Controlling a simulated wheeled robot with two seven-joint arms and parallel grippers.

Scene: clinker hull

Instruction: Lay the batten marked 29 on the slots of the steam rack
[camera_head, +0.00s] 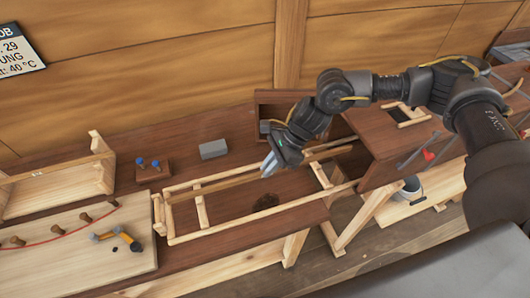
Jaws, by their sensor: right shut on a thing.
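My right gripper (268,168) reaches in from the right and is shut on a long thin wooden batten (225,186). The batten runs lengthwise over the steam rack (215,236), a pale open frame with crossbars on the dark bench. Its right part (330,152) shows beyond my gripper, toward the dark box. I cannot tell whether it touches the rack, and no number is readable on it. Another batten (70,164) with a small white label lies across a pale wooden stand (102,178) at the left; its label is too small to read. My left gripper is not in view.
A dark wooden box (385,135) stands right of the rack. A grey block (213,149) and a small holder with blue knobs (150,167) sit behind it. A pegged board (60,262) with a red curve lies front left. A bucket (408,188) stands low at right.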

